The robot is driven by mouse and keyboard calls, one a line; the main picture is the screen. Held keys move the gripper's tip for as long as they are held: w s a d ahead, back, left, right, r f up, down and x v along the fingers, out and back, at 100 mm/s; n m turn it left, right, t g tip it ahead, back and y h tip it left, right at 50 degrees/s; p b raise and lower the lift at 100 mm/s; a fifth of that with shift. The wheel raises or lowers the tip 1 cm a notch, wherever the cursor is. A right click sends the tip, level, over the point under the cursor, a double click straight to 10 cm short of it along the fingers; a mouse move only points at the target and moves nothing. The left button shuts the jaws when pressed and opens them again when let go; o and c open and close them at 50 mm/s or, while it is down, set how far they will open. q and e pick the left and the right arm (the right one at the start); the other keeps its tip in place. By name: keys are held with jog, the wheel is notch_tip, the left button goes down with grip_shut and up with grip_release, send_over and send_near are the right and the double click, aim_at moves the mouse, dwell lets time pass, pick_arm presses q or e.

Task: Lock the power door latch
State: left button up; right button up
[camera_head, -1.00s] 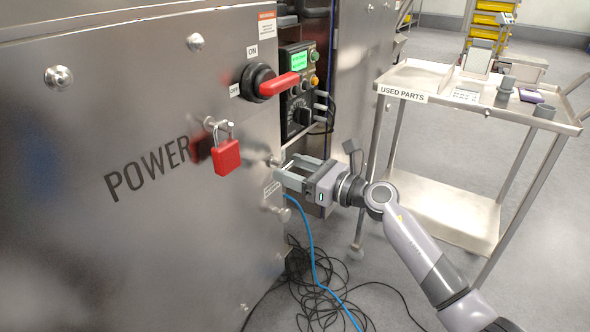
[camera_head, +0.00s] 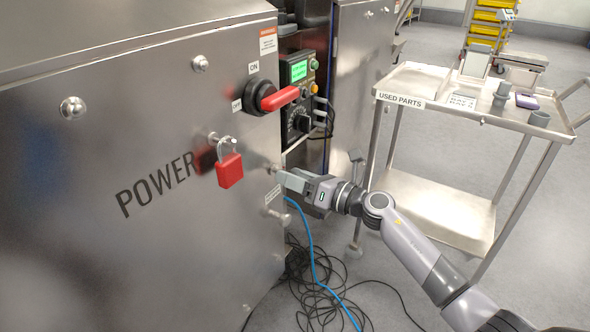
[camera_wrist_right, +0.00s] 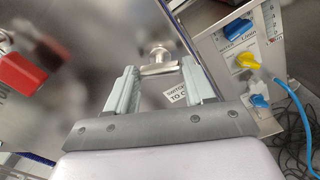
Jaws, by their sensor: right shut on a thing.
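The POWER door (camera_head: 150,240) is a steel panel, closed. A small metal latch with a knob (camera_head: 275,168) sits near its right edge. In the right wrist view the latch (camera_wrist_right: 160,67) is a short bar between my fingertips. My right gripper (camera_head: 287,180) is at the latch; its fingers, also in the right wrist view (camera_wrist_right: 160,78), are shut on the latch's bar. A label (camera_wrist_right: 175,95) lies just below it, partly hidden by a finger. My left gripper is in no view.
A red padlock (camera_head: 230,170) hangs left of the latch, under a red rotary switch handle (camera_head: 278,99). A second metal fitting (camera_head: 273,213) is below. Black cables (camera_head: 320,290) lie on the floor. The used parts cart (camera_head: 440,110) stands to the right.

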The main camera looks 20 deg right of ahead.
pick_arm(q)
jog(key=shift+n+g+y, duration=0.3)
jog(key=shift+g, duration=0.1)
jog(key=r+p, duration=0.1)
jog(key=p, duration=0.1)
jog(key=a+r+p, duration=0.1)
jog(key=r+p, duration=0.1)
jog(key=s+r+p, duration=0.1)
jog(key=p, duration=0.2)
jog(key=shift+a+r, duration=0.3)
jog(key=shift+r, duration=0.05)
pick_arm(e)
jog(key=m, duration=1.2)
jog(key=shift+m, duration=0.3)
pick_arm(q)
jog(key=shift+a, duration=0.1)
pick_arm(e)
jog(key=o, duration=1)
jog(key=shift+o, duration=0.2)
pick_arm(q)
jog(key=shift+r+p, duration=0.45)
jog(key=shift+p, duration=0.1)
pick_arm(e)
jog(key=v, duration=0.7)
